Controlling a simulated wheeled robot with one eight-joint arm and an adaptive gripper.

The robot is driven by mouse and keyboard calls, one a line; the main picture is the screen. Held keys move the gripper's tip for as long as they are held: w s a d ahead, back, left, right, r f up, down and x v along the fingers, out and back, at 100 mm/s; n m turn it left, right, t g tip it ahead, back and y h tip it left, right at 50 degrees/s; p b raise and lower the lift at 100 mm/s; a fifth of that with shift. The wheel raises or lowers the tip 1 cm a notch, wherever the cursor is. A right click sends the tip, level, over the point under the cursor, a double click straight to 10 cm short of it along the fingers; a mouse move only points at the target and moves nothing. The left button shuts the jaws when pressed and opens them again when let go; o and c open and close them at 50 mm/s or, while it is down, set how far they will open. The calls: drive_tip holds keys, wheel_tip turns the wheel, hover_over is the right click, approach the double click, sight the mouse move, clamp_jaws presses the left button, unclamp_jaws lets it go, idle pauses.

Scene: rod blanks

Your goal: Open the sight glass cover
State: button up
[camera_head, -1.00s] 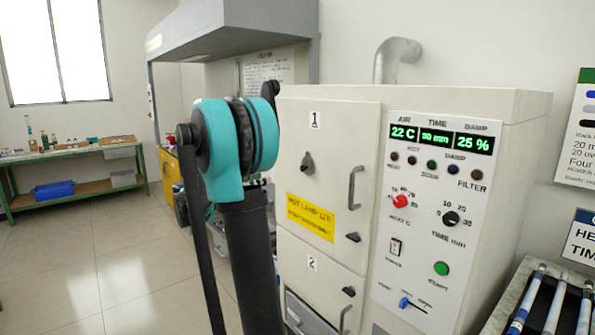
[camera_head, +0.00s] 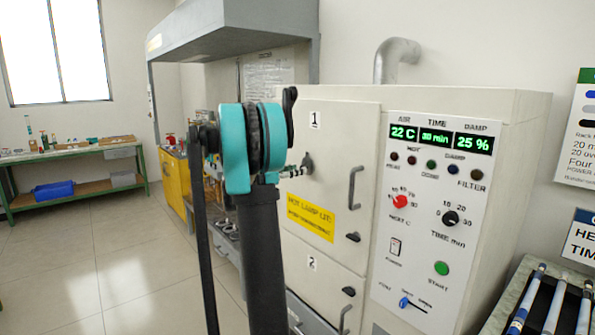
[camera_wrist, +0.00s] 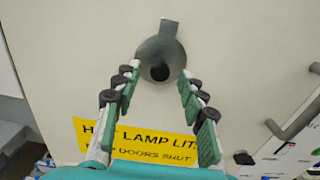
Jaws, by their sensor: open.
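The sight glass cover (camera_head: 308,162) is a small grey metal piece on the upper oven door marked 1. In the wrist view the cover (camera_wrist: 172,38) is a rounded disc with a tab pointing up and a dark round spot at its middle. I cannot tell whether that spot is a knob or the glass. My gripper (camera_wrist: 158,74) is open and empty, its two green-padded fingers spread just below and to either side of the cover. In the head view my gripper (camera_head: 292,173) shows only partly, beside the cover's left; contact cannot be told.
A yellow hot-lamp label (camera_wrist: 138,140) lies below the cover. The door handle (camera_head: 355,187) and a black latch (camera_head: 353,237) are to the right. The control panel (camera_head: 432,215) is further right. A hood (camera_head: 235,30) overhangs behind my arm.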

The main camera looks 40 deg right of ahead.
drive_tip(key=shift+d, duration=0.6)
clamp_jaws()
